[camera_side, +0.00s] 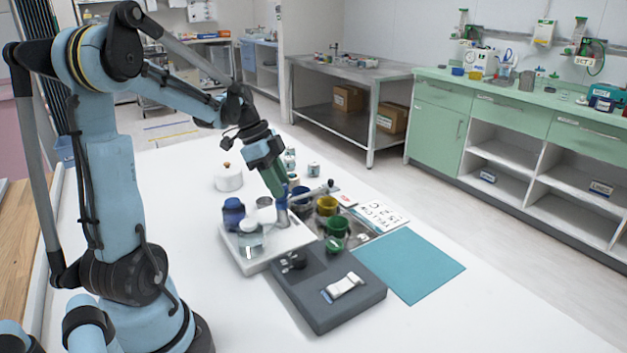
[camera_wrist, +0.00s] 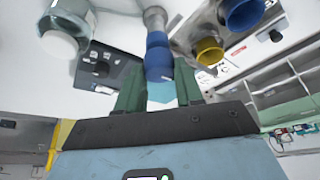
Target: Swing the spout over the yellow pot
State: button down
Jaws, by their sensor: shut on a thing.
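My gripper (camera_side: 281,196) points down over the white tray. In the wrist view, its green fingers close on a blue sleeve (camera_wrist: 158,52) on a grey upright part. A thin grey bar with a dark end (camera_side: 316,192), which looks like the spout, slants right from near the gripper, toward the pots. Whether it joins the held part is unclear. The yellow pot (camera_side: 327,205) stands right of my gripper and also shows in the wrist view (camera_wrist: 208,52). A blue pot (camera_side: 303,201) is on its left and a green pot (camera_side: 337,227) in front.
The white tray (camera_side: 262,262) holds a dark blue jar (camera_side: 233,213) and a clear jar (camera_side: 250,237) close to the gripper. A grey box (camera_side: 338,305) lies in front. A white lidded pot (camera_side: 228,177) stands behind. The teal mat (camera_side: 412,265) at right is bare.

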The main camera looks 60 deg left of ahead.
dwell(0.3)
jog(key=c, duration=0.7)
grip_release()
jog(key=shift+c, duration=0.2)
jog(key=shift+r, duration=0.15)
jog(key=v, duration=1.2)
jog(key=d+f+n+t+y, duration=0.1)
jog(key=d+f+n, duration=0.3)
jog(key=d, duration=0.7)
jog(key=d+f+n+t+y, duration=0.2)
jog(key=d+f+n, duration=0.3)
jog(key=d, duration=0.7)
jog(key=shift+w+d+t, duration=0.35)
jog(key=shift+t, duration=0.15)
